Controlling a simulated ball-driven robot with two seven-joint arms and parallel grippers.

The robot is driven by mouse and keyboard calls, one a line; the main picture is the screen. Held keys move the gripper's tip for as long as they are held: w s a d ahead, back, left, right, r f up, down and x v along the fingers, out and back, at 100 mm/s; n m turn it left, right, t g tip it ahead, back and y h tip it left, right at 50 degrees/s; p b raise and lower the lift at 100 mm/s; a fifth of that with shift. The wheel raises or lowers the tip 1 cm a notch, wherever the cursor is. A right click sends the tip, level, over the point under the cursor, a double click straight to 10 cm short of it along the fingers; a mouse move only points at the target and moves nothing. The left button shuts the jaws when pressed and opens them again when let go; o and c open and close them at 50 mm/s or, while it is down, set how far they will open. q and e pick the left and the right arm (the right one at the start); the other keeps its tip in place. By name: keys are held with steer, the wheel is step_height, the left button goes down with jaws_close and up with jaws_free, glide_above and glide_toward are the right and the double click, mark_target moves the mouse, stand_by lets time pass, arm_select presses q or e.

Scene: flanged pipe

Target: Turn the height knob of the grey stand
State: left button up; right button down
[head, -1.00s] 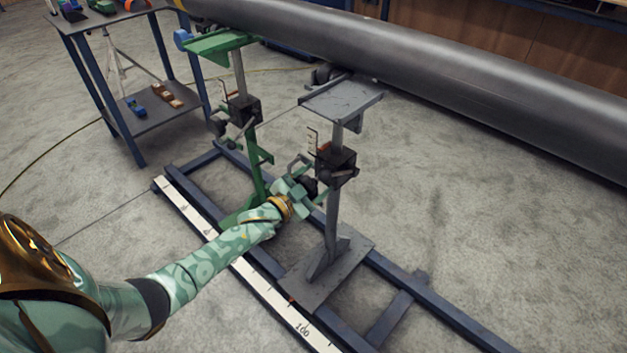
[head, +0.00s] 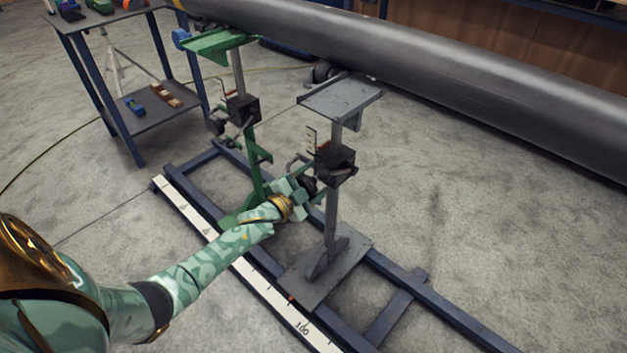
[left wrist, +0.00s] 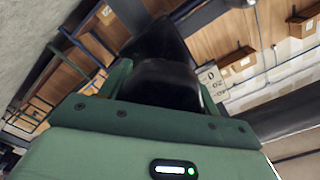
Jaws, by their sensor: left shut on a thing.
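The grey stand (head: 331,215) stands upright on the dark blue rail frame, with a flat grey top plate (head: 341,97) and a black clamp block (head: 335,162) on its post. My left gripper (head: 308,186) is at the left side of that block, shut on the black height knob (head: 309,184). In the left wrist view the dark knob (left wrist: 168,84) sits between my green fingers and hides much of what lies beyond. The knob's far side is hidden. My right gripper is in neither view.
A green stand (head: 254,170) stands just behind and left of my left gripper. A large grey pipe (head: 450,75) runs across the back, above the stands. A blue-legged table (head: 150,130) is at the upper left. The rail frame (head: 400,312) lies on open concrete floor.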

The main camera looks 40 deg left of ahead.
arm_select(q)
steer(key=shift+f, duration=0.15)
steer(key=o, duration=0.9)
steer(key=shift+o, duration=0.4)
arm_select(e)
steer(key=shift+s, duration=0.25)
arm_select(q)
steer(key=shift+s, duration=0.1)
